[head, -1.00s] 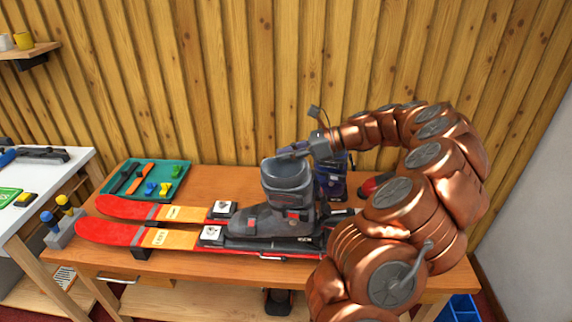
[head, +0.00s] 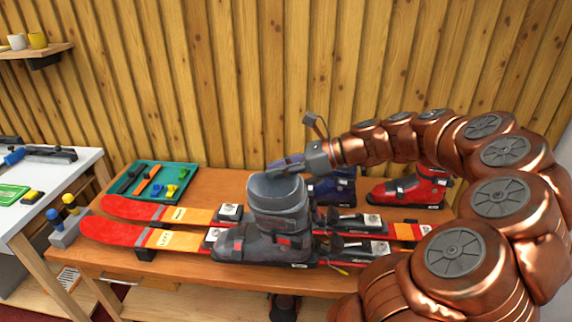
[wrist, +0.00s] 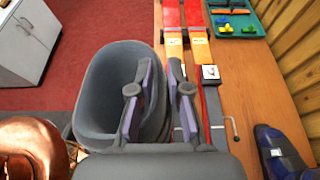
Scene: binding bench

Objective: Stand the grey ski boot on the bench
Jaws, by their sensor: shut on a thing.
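The grey ski boot (head: 265,222) is upright in the head view, its toe pointing left. It overlaps the near ski in the picture; I cannot tell whether its sole touches anything. My gripper (head: 286,166) is shut on the upper rim of its cuff. In the wrist view the fingers (wrist: 160,92) pinch the right wall of the grey boot's open cuff (wrist: 100,92), left of the skis. The bench (head: 190,270) is brown wood. My gripper hides part of the boot in the wrist view.
Two red-and-orange skis (head: 115,229) with bindings lie along the bench. A blue boot (head: 334,188) and a red boot (head: 408,190) stand behind them. A green tray (head: 190,179) of tools lies at the back left. Some front-left bench top is bare.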

